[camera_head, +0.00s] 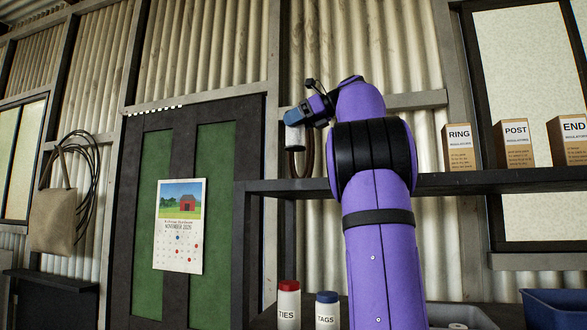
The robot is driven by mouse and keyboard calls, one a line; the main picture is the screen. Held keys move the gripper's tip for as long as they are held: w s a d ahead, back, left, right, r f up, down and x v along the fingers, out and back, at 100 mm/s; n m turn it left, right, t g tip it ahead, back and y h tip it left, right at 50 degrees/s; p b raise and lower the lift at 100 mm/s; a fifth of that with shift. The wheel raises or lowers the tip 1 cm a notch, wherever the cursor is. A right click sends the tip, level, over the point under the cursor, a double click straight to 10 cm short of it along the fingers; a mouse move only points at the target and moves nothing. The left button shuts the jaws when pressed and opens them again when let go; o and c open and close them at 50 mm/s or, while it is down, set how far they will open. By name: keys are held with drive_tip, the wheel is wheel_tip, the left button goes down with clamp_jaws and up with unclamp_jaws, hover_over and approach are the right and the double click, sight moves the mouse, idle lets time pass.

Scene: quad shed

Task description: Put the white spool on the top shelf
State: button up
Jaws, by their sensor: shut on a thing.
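My gripper (295,118) is the small blue end of my purple arm, left of the arm's bend and pointing down. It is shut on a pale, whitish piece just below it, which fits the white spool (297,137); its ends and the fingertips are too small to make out. The top shelf (460,182) is a long dark grey board running behind my arm. The held piece is in the picture above the shelf's left part; I cannot tell whether it is over the board or in front of it.
Boxes marked RING (459,147), POST (514,144) and END (570,141) stand on the shelf's right part. Below are a TIES jar (289,305), a TAGS jar (327,311), a grey bin (478,317) and a blue bin (553,309). A brown loop (292,165) shows by the gripper.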

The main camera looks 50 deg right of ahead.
sight(297, 149)
drive_tip(key=shift+f, duration=4.35)
drive_tip(key=o, duration=1.1)
drive_tip(key=shift+f, duration=0.15)
drive_tip(key=shift+o, duration=0.2)
drive_tip(key=shift+s+d+r, duration=0.1)
drive_tip(key=shift+s+r, duration=0.15)
drive_tip(key=v, duration=1.1)
drive_tip(key=shift+s, duration=0.2)
drive_tip(key=shift+d+r, duration=0.1)
